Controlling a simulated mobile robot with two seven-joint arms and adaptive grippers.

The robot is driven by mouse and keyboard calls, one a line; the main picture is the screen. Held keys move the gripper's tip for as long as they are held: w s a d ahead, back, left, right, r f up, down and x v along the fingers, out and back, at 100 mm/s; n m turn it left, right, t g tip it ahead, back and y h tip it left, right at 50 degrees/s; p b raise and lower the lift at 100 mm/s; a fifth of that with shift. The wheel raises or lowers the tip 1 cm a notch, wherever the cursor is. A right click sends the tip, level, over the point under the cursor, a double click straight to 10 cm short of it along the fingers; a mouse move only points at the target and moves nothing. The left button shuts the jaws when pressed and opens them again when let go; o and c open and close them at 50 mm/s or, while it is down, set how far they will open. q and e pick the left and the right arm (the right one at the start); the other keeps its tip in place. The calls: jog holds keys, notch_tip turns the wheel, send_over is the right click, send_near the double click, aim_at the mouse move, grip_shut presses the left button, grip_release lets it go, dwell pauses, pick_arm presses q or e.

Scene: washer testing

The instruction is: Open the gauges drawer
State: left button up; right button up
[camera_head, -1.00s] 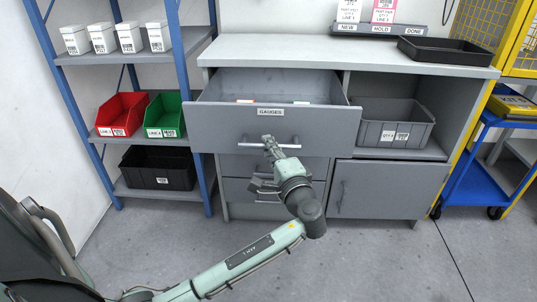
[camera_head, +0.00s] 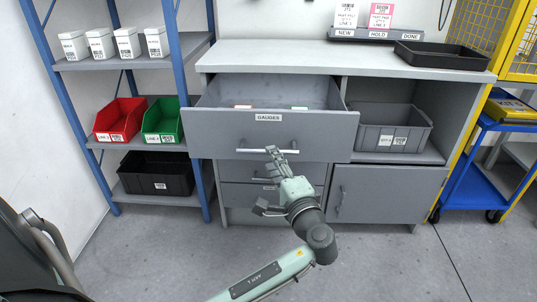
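The gauges drawer (camera_head: 215,133) is the top left drawer of the grey cabinet. It is pulled well out, and its inside shows. A white GAUGES label (camera_head: 268,117) is on its front, above a light bar handle (camera_head: 247,151). My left gripper (camera_head: 271,168) is in front of the drawer, at the middle of the handle. It looks open, with a finger overlapping the handle in the picture; I cannot tell whether it touches. Most of the handle shows on both sides. My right gripper is not in view.
Closed drawers (camera_head: 240,172) lie below, beside a closed cabinet door (camera_head: 400,192). A grey bin (camera_head: 365,140) stands in the open compartment. A blue shelf rack with red (camera_head: 112,128) and green (camera_head: 163,128) bins is at left. A blue cart (camera_head: 475,190) is at right.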

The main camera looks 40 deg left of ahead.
pick_arm(q)
jog(key=v, duration=0.7)
jog(key=shift+s+d, duration=0.2)
jog(key=shift+d, duration=0.05)
